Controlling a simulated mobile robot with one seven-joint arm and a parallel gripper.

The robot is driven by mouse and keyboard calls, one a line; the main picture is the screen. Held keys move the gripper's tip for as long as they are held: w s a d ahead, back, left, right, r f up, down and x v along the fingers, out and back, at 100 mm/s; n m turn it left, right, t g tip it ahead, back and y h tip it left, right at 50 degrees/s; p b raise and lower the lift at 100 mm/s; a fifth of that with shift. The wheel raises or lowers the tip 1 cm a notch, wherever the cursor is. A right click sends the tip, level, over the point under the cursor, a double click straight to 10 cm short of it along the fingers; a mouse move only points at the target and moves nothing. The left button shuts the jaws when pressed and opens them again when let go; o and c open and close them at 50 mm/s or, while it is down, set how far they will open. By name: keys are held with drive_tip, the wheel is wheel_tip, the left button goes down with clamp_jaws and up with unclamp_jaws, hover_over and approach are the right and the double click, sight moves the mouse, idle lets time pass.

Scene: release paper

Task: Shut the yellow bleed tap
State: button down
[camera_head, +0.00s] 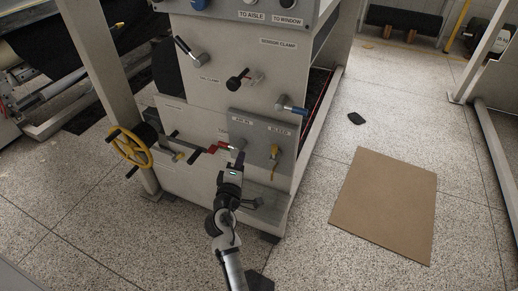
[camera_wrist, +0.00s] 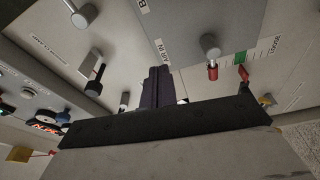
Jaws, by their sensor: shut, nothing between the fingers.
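The yellow bleed tap (camera_head: 274,153) is on the grey plate at the lower front of the machine, under the BLEED label. Its handle hangs roughly downward in the head view. My gripper (camera_head: 240,159) is shut and empty, just left of the yellow tap and apart from it, below the AIR IN label. In the wrist view the shut fingers (camera_wrist: 157,87) point at the panel beside the AIR IN label. A small yellow piece (camera_wrist: 266,100) shows at the right there, partly hidden by my gripper's body; I cannot tell whether it is the tap.
A blue-handled lever (camera_head: 291,106) and a black knob lever (camera_head: 237,79) are above. A yellow handwheel (camera_head: 131,147) stands at the left. A brown board (camera_head: 387,205) lies on the floor at the right.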

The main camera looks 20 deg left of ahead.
sight(275, 151)
drive_tip(key=d+f, duration=0.1)
drive_tip(key=d+f+h, duration=0.1)
drive_tip(key=f, duration=0.1)
drive_tip(key=shift+w+f, duration=0.1)
drive_tip(key=w+p, duration=0.1)
drive_tip(key=w, duration=0.2)
drive_tip(key=w+p, duration=0.1)
drive_tip(key=w, duration=0.2)
drive_tip(key=w+a+p, duration=0.1)
drive_tip(key=w, duration=0.3)
drive_tip(key=shift+w, duration=0.1)
drive_tip(key=shift+s+d+p, duration=0.3)
drive_tip(key=shift+d+p, duration=0.1)
drive_tip(key=shift+d, duration=0.55)
drive_tip(key=shift+s+d+p, duration=0.3)
drive_tip(key=shift+d+p, duration=0.05)
drive_tip(key=shift+d, duration=0.55)
